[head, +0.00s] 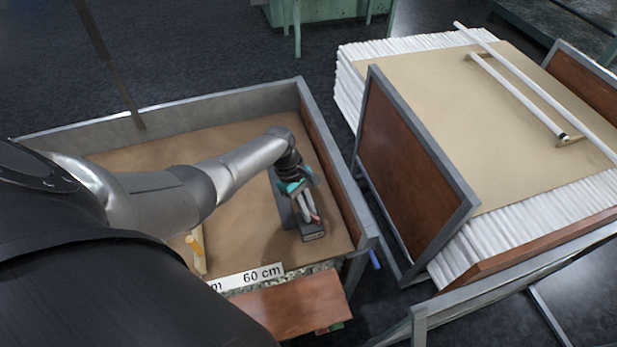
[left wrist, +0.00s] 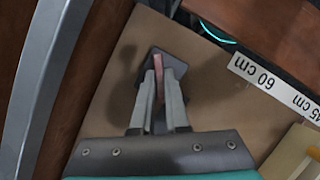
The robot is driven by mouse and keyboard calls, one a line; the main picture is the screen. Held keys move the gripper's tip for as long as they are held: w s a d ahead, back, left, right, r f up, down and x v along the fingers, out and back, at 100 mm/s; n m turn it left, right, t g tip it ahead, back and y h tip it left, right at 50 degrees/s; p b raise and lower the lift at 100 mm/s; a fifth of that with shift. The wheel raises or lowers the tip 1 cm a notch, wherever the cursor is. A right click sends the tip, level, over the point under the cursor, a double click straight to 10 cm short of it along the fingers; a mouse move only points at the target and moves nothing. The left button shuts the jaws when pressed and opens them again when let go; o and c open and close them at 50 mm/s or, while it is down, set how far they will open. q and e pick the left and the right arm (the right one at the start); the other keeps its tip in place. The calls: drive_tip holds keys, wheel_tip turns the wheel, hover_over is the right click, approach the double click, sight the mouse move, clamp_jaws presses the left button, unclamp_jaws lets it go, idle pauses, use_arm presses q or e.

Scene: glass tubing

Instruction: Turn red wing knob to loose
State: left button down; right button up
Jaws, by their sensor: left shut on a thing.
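The red wing knob (left wrist: 158,78) shows as a narrow pinkish-red strip between the fingertips in the left wrist view. In the head view a small bit of the knob (head: 315,217) shows beside the fingers. My left gripper (head: 308,212) points down at it and is shut on it; its fingers (left wrist: 160,85) flank the knob on both sides and hide part of it. The knob sits on a dark grey block (head: 313,236) on the brown board, near the board's right end. I cannot tell how far the knob is turned. My right gripper is not in view.
A "60 cm" label strip (head: 248,277) runs along the board's front edge. A wooden piece (head: 196,250) stands to the left. A red-brown side panel (head: 326,172) rises close on the right. Beyond it is a stack of white tubes (head: 420,46) with two loose tubes on top.

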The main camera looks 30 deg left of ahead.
use_arm(q)
drive_tip(key=n+p, duration=0.2)
drive_tip(key=n+t+p, duration=0.1)
drive_tip(key=p, duration=0.1)
drive_tip(key=n+t+p, duration=0.1)
drive_tip(key=n+p, duration=0.1)
drive_tip(key=shift+s+d+r+n, duration=0.1)
drive_tip(key=shift+s+r+n, duration=0.1)
drive_tip(key=shift+s+n, duration=0.1)
drive_tip(key=n+t+y+p, duration=0.1)
drive_tip(key=n+p, duration=0.1)
drive_tip(key=n, duration=0.1)
drive_tip(key=shift+f, duration=0.1)
drive_tip(key=shift+f+n+t+y+p, duration=0.1)
drive_tip(key=shift+n+t+y+p, duration=0.25)
drive_tip(key=shift+n+p, duration=0.8)
drive_tip(key=shift+n, duration=0.25)
drive_tip(key=c, duration=0.9)
unclamp_jaws()
